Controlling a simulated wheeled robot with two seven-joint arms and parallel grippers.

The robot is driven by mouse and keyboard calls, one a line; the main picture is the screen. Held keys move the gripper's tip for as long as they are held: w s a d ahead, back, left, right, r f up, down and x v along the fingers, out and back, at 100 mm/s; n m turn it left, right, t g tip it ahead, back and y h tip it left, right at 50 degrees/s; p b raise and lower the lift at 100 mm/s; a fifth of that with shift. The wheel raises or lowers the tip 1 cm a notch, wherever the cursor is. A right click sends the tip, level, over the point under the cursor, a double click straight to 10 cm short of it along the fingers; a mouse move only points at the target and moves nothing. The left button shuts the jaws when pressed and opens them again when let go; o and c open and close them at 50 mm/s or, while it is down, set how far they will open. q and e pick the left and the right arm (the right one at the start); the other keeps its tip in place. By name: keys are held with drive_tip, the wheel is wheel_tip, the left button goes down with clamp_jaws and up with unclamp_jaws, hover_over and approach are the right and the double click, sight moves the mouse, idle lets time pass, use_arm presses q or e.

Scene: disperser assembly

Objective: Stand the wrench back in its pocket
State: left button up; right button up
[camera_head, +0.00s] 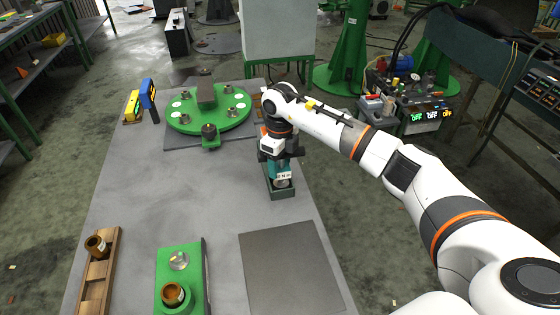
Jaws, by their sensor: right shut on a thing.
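My right gripper (279,155) points down at the right side of the table. It is shut on a teal tool with a white label (283,175), which looks like the wrench. The tool stands about upright at a dark green pocket holder (285,194). Its lower end is at or inside the holder, and I cannot tell whether it is fully seated. The gripper and wrist hide its upper part. My left gripper is not in view.
A green round fixture (186,118) stands at the back of the grey table. A blue and yellow tool (149,97) is at its left. In front are a wooden rack (112,250), a green block with a copper cup (172,294), and a dark plate (290,268). The table's middle is clear.

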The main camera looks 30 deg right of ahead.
drive_tip(key=o, duration=1.3)
drive_tip(key=shift+r, duration=0.5)
wheel_tip(320, 180, up, 11)
drive_tip(key=shift+r+b, duration=0.1)
drive_tip(key=shift+b, duration=1.15)
